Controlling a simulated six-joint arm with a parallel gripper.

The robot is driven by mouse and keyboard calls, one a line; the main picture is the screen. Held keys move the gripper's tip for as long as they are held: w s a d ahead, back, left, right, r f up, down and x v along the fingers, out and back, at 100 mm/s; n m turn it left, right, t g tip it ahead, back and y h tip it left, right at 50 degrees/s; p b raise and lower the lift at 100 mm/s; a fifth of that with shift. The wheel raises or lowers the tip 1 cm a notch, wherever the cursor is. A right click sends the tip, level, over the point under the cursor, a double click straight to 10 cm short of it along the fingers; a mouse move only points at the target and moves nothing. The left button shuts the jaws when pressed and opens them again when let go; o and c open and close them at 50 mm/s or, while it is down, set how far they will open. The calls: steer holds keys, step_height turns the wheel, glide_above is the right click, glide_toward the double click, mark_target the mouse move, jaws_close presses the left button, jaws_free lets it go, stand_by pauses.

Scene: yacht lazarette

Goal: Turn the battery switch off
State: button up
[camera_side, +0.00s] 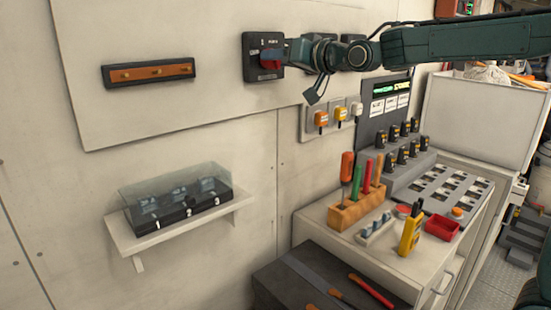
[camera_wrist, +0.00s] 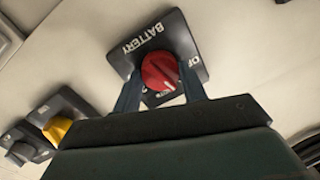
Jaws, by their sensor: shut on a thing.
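The battery switch (camera_side: 252,60) is a black square plate on the upper wall panel with a red knob (camera_side: 271,58). In the wrist view the red knob (camera_wrist: 159,72) sits on the black plate (camera_wrist: 135,32) between my fingers; white lettering reads "BATTERY" and part of "OF". My gripper (camera_side: 285,57) reaches in from the right along the wall. In the wrist view my gripper (camera_wrist: 160,88) has one finger on each side of the knob, shut on it. The knob's exact pointer position cannot be told.
A yellow-knobbed switch (camera_wrist: 57,129) and another dark switch sit beside the battery switch. Below are hanging yellow and orange key-like switches (camera_side: 321,119), a panel with a green display (camera_side: 388,95), and a tool block (camera_side: 357,211) on a cabinet. The wall left of the switch is clear up to a copper busbar (camera_side: 149,73).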

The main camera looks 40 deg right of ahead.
steer(key=n+h, duration=0.1)
steer(key=n, duration=0.8)
steer(key=shift+a+g+h, duration=0.2)
steer(key=shift+g+h, duration=0.1)
steer(key=shift+h, duration=0.1)
steer(key=o, duration=1)
steer(key=shift+s, duration=0.1)
steer(key=shift+s+r, duration=0.3)
steer(key=shift+s, duration=1.95)
steer(key=shift+s+r, duration=0.3)
steer(key=shift+s, duration=1.95)
steer(key=shift+s+r, duration=0.3)
steer(key=shift+s, duration=1.95)
